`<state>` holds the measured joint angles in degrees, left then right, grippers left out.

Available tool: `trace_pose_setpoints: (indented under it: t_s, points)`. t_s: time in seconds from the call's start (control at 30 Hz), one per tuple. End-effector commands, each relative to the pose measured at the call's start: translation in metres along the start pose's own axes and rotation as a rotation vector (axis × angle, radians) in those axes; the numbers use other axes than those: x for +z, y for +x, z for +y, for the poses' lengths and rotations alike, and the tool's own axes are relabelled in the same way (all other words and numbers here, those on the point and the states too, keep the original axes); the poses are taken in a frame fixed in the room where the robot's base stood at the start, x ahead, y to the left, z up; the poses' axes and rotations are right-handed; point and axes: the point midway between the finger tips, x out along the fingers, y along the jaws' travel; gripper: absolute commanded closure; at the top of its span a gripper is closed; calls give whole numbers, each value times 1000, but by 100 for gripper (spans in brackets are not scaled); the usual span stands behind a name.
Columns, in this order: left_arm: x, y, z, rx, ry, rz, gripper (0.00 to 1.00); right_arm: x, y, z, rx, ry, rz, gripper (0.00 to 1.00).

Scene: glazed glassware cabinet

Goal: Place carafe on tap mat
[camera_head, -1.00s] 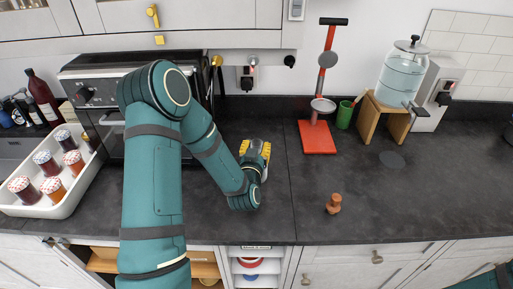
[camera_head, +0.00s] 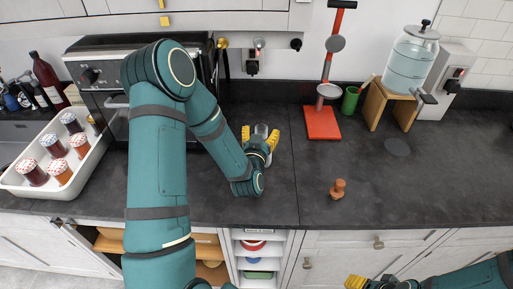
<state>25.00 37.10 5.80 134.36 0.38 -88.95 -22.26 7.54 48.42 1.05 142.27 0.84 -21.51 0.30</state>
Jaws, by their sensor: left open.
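A small clear glass vessel (camera_head: 261,130), which looks like the carafe, stands on the dark worktop in front of the wall, left of the red stand. My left gripper (camera_head: 260,138) is open, with its yellow fingers on either side of the vessel. The gripper's body hides the vessel's lower part, and I cannot tell whether the fingers touch it. The tap mat (camera_head: 397,147) is a bare, dark round disc on the worktop, below the glass dispenser's tap. My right gripper (camera_head: 367,283) shows at the bottom edge, partly cut off; its opening is unclear.
The glass dispenser (camera_head: 411,61) sits on a wooden stand (camera_head: 374,104) behind the mat. A white tray (camera_head: 62,190) holds jars at left. The worktop before the mat is clear.

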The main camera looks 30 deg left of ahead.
Motion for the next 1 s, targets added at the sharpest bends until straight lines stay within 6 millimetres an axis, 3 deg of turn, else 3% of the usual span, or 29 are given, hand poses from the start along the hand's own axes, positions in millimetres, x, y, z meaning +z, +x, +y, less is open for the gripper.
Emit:
trace_pose_setpoints:
  t_s: [0.23,0.47,0.7,0.97,1.0]
  points:
    - [3,-54,0,1,1,-4,36,2,10,3,2,0,-1,43]
    - [-4,-83,0,1,1,-9,36,-4,-31,-11,-5,0,0,43]
    - [2,-98,1,12,10,-14,36,-7,-56,-19,-10,-1,-2,43]
    - [1,-108,0,2,3,-6,36,-8,-71,-23,-12,0,-3,43]
    - [1,-109,0,1,1,-5,24,-8,-72,-23,-12,0,-3,43]
